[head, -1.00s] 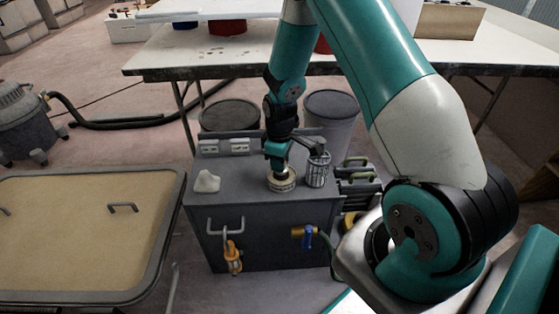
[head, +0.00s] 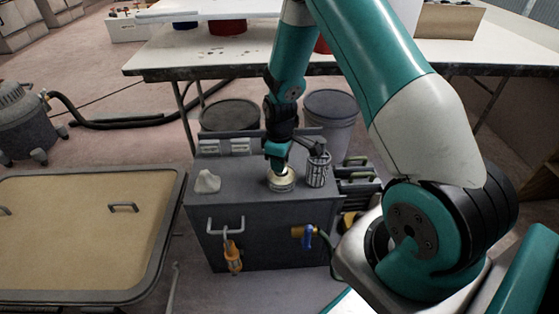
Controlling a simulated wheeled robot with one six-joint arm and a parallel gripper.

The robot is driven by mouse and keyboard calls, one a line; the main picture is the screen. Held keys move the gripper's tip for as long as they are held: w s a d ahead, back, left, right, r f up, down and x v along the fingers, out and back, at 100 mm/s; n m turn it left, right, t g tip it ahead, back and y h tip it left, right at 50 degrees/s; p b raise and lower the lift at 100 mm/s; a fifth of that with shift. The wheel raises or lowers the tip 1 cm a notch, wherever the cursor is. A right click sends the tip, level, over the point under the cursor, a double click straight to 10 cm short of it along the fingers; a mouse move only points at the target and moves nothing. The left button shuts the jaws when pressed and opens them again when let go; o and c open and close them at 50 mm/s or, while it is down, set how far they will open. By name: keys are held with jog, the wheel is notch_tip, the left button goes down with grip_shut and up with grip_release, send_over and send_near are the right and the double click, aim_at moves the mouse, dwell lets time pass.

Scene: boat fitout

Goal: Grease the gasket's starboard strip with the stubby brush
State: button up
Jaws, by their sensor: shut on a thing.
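My gripper (head: 279,169) points down over a round, pale, shallow tin (head: 282,184) on top of the grey cabinet. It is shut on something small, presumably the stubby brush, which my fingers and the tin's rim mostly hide. I cannot tell whether the brush touches what is in the tin. A large tan panel (head: 75,236) with a dark raised border (head: 165,232) lies at the left. The border may be the gasket; its strips cannot be told apart from here.
The grey cabinet (head: 262,236) also bears a wire-like cup (head: 317,171) close right of my gripper and a crumpled white cloth (head: 207,182). An orange-handled tool (head: 232,257) hangs in front. Two bins (head: 332,112) and a long table (head: 215,62) stand behind.

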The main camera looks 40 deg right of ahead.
jog(key=shift+f, duration=0.1)
dwell(0.3)
notch_tip(320, 180, up, 7)
jog(key=p, duration=0.6)
dwell(0.8)
